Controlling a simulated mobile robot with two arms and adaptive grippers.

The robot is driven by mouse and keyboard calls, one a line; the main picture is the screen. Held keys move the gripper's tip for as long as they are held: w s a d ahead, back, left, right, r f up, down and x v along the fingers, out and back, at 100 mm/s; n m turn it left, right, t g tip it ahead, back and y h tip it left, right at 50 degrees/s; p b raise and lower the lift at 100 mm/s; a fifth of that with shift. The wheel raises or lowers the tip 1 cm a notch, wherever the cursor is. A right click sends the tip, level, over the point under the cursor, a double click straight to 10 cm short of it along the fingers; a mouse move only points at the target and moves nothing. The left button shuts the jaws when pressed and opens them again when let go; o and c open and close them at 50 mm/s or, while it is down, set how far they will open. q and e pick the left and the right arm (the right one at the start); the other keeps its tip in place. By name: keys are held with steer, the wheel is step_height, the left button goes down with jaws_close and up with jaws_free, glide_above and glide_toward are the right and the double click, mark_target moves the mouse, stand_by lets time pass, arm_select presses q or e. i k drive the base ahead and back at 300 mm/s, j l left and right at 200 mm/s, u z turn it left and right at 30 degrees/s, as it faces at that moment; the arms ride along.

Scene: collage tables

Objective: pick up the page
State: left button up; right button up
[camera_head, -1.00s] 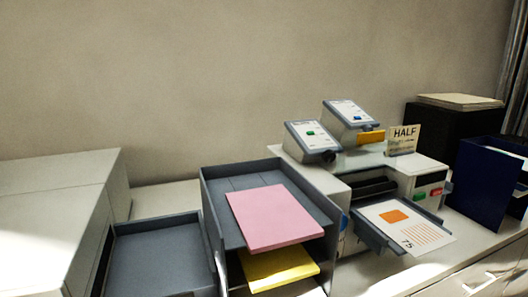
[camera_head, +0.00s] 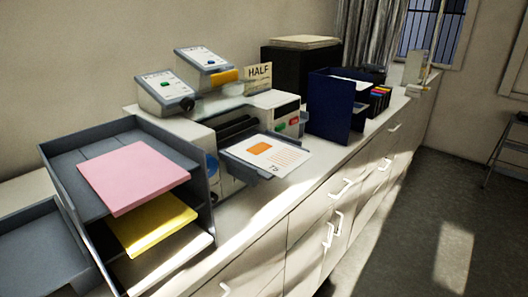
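A white printed page (camera_head: 285,157) with an orange square, orange lines and the number 75 lies on the grey output tray (camera_head: 241,165) of the copier (camera_head: 226,136). Its near right edge reaches past the tray over the counter. Neither of my grippers is in view.
A grey tray stack (camera_head: 60,158) with pink sheets (camera_head: 132,177) and yellow sheets (camera_head: 151,222) stands left of the copier. A HALF sign (camera_head: 258,77) stands on the copier. A dark blue file holder (camera_head: 330,108) stands to the right. White cabinets (camera_head: 310,225) face open floor (camera_head: 420,225).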

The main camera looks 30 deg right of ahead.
mark_target(279, 160)
steer(key=z, duration=0.9)
